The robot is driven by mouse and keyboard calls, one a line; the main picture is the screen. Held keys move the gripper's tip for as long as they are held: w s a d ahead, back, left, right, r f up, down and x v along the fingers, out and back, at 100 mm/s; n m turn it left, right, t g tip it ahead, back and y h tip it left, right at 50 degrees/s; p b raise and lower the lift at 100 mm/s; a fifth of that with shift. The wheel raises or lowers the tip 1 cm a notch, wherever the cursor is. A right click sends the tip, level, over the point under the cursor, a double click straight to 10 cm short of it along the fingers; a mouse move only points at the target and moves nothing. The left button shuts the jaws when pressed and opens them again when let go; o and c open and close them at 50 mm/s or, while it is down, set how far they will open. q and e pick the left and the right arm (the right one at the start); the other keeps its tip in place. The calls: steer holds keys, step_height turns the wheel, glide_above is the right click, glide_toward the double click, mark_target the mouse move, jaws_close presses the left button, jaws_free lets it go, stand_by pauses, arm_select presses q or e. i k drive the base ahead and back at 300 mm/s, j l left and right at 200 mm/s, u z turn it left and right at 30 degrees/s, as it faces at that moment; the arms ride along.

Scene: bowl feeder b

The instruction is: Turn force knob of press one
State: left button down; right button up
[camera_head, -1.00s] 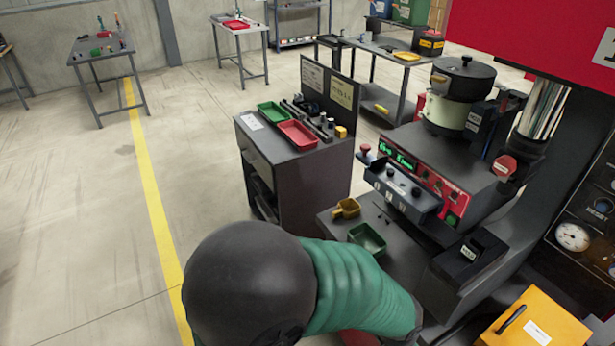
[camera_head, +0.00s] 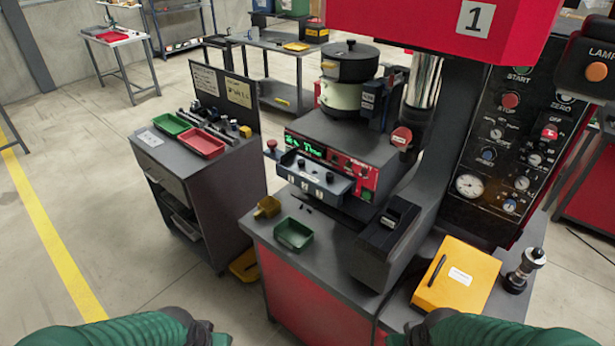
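Press one, marked by the number 1 on its red head (camera_head: 430,25), stands at the upper right. The small labels are too blurred to tell which knob is the force knob. Only the green sleeves of my arms show at the bottom left and bottom right, well away from the panel. Both my grippers are out of view.
A yellow box (camera_head: 470,275) and a metal fitting (camera_head: 525,268) sit on the bench below the panel. A bowl feeder (camera_head: 345,95) and controller (camera_head: 310,178) stand left of the press. A green tray (camera_head: 293,235) lies in front.

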mark_target(536, 158)
steer(key=i+j, duration=0.5)
steer(key=j, duration=0.25)
steer(key=i+j+u, duration=0.15)
steer(key=i+j, duration=0.4)
steer(key=j, duration=0.2)
steer(key=i+j, duration=0.55)
steer(key=j+z, duration=0.1)
steer(key=z, duration=1.5)
steer(key=l+z, duration=0.3)
steer(key=z, duration=0.15)
steer(key=i+l+z, duration=0.15)
steer(key=l+z, duration=0.25)
steer(key=j, duration=0.1)
